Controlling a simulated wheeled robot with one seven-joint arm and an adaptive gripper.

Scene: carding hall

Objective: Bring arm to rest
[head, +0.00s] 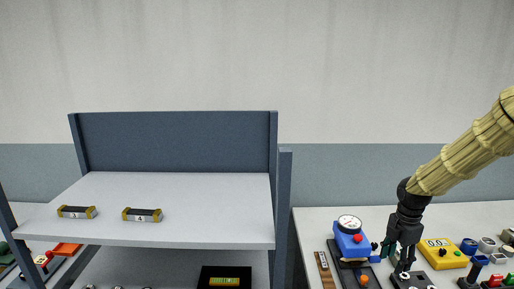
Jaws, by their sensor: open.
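My arm, in a tan ribbed cover, reaches in from the right edge of the head view. My black gripper (402,258) points down over the right-hand table, among the instruments. It is open. A black base plate (411,280) lies right below its fingertips; whether they touch it I cannot tell. I see nothing held between the fingers.
A blue dial gauge (350,240) stands close left of my gripper, and a yellow meter (442,253) close right. Several small parts crowd the table (312,222) farther right. A shelf (190,190) at left bears two small numbered blocks. Above the table is free room.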

